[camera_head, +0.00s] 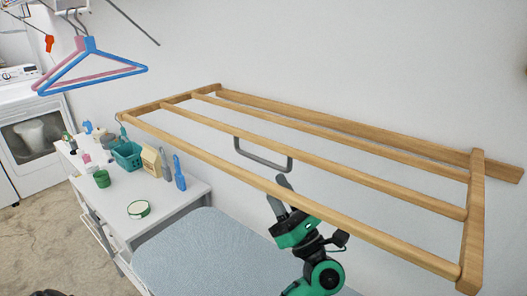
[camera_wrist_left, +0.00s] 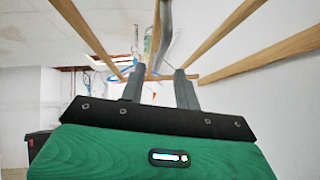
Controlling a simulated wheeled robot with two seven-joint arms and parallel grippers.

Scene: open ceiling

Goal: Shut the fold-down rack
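The wooden fold-down rack (camera_head: 330,160) stands out from the white wall, its slatted frame roughly level. A grey U-shaped handle (camera_head: 263,160) hangs beneath its slats. My left gripper (camera_head: 280,192) is below the rack, a little right of and below the handle in the head view, and looks apart from it. In the left wrist view my left gripper (camera_wrist_left: 160,85) has its two fingers spread with a gap between them. A grey bar (camera_wrist_left: 166,35), likely the handle, shows beyond the gap, with rack slats (camera_wrist_left: 228,28) on both sides. My right gripper is not in view.
A blue-grey padded surface (camera_head: 215,250) lies below the rack. Hangers (camera_head: 90,70) hang at upper left. A washing machine (camera_head: 30,130) stands beyond.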

